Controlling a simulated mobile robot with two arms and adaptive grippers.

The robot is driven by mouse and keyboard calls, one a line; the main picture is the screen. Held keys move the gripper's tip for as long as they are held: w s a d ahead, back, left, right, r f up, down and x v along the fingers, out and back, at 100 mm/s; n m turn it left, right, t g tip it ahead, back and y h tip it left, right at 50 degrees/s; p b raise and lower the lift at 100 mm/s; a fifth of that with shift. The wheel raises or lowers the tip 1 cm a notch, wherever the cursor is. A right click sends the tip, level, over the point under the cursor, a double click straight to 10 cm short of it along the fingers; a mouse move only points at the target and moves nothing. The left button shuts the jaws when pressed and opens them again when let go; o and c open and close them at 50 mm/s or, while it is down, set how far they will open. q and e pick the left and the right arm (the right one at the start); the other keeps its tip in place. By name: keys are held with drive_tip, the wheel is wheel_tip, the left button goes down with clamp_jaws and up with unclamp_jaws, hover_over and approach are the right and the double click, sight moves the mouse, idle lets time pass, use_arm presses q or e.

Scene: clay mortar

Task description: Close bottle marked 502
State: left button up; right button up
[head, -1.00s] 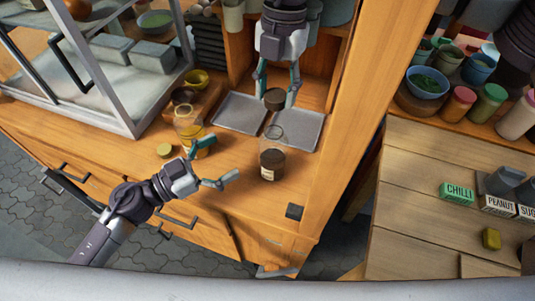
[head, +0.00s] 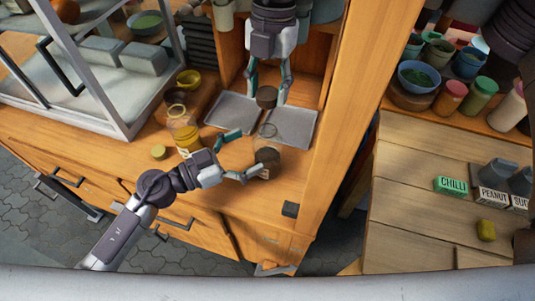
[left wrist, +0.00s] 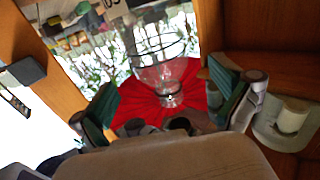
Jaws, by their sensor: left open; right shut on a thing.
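A clear glass bottle with dark contents (head: 268,155) stands open on the wooden counter; no number on it is readable. My left gripper (head: 251,151) is open, its fingertips beside this bottle, the lower one overlapping its label area. In the left wrist view, a clear glass shape (left wrist: 163,70) shows between the spread fingers. My right gripper (head: 267,93) comes from the far side, shut on a dark round lid (head: 266,97) held behind and above the bottle. A second bottle with yellow contents (head: 187,138) stands to the left, with a yellow lid (head: 159,152) near it.
Two grey trays (head: 232,111) lie behind the bottles. A metal-framed glass case (head: 125,125) stands at the left, a yellow bowl (head: 189,78) beside it. A wooden post (head: 352,110) bounds the right side.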

sight(267, 142)
use_arm(q)
drive_tip(key=shift+x, duration=2.55)
drive_tip(key=c, duration=1.8)
use_arm(e)
drive_tip(key=shift+f, duration=2.5)
drive_tip(key=shift+f, duration=0.9)
drive_tip(key=shift+f, duration=0.55)
